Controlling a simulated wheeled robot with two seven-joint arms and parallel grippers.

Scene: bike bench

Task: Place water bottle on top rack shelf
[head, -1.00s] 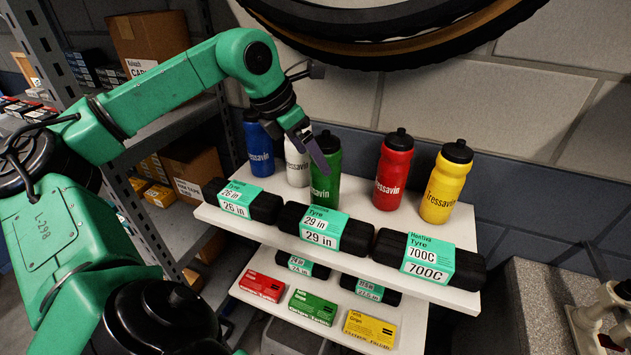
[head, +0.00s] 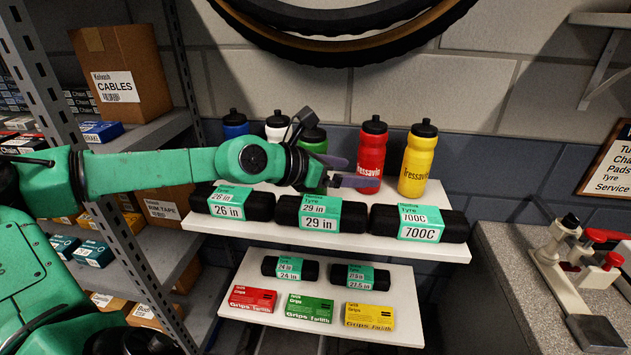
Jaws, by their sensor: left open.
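Several water bottles stand upright in a row at the back of the top rack shelf (head: 455,243): a blue bottle (head: 235,124), a white bottle (head: 277,127), a green bottle (head: 314,138), a red bottle (head: 371,150) and a yellow bottle (head: 416,160). My left gripper (head: 350,181) is open and points right, in front of the red bottle's lower part. I cannot tell whether it touches that bottle. My left arm hides the lower parts of the blue, white and green bottles. My right gripper is not in view.
The lower shelf (head: 260,309) holds smaller tyres and grip boxes (head: 369,316). A metal rack with cartons (head: 130,75) stands left. A worktop with a clamp (head: 565,250) is at right.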

